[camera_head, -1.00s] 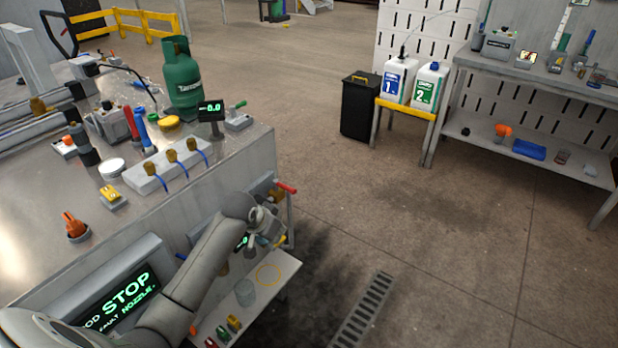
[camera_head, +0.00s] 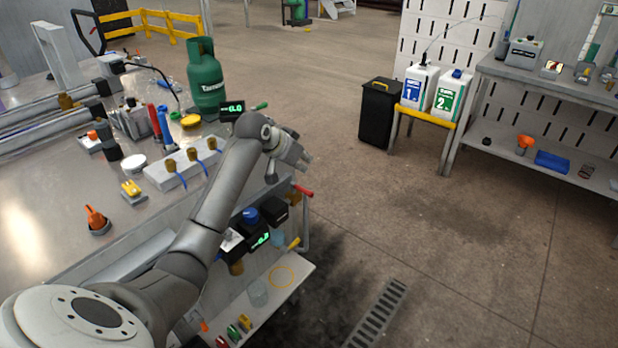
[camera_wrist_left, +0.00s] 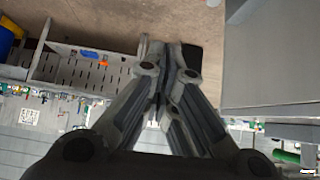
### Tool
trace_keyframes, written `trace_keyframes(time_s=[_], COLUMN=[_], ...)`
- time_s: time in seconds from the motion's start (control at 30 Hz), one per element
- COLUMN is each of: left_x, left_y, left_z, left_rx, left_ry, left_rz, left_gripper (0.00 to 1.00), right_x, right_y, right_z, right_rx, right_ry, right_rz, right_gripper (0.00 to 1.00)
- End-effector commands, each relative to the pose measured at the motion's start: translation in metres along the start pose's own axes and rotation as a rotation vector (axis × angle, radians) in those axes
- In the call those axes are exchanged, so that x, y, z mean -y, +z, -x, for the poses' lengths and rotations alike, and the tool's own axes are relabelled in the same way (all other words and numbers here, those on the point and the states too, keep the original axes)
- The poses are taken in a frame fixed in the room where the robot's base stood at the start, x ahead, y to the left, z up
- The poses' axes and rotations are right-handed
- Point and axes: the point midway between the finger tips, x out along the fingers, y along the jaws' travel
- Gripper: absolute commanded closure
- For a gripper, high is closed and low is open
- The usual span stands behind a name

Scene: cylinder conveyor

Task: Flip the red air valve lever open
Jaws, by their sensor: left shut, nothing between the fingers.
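The red air valve lever (camera_head: 303,191) shows at the right end of the workbench side in the head view, on a brass-coloured fitting. It sticks out to the right. My left gripper (camera_head: 306,160) is above the lever in that view, apart from it and pointing right. Its fingers are closed together and empty, as the left wrist view also shows for the left gripper (camera_wrist_left: 170,48). I cannot make out the lever in the wrist view. My right gripper is not in view.
A green gas cylinder (camera_head: 206,80) and a small display (camera_head: 232,109) stand on the bench (camera_head: 60,212). Below the lever are a yellow handle (camera_head: 294,243) and a low shelf (camera_head: 262,312) with small items. The floor to the right is open.

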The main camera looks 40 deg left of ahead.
Motion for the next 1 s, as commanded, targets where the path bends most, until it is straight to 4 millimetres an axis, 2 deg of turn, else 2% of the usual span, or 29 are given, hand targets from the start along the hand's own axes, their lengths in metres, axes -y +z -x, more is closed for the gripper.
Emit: trace_keyframes(time_s=[0.17, 0.77, 1.0], left_x=[-0.001, -0.001, -0.001], left_y=[0.0, 0.0, 0.023], left_z=[-0.015, -0.1, -0.085], left_rx=[0.003, 0.001, 0.002], left_ry=[0.002, 0.002, 0.0], left_rz=[0.002, 0.002, -0.001], left_gripper=[1.0, 1.0, 1.0], right_x=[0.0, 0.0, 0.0], right_y=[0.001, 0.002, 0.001], right_z=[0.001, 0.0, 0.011], right_rx=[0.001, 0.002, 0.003], right_ry=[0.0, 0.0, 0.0], right_rz=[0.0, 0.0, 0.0], right_gripper=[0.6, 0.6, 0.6])
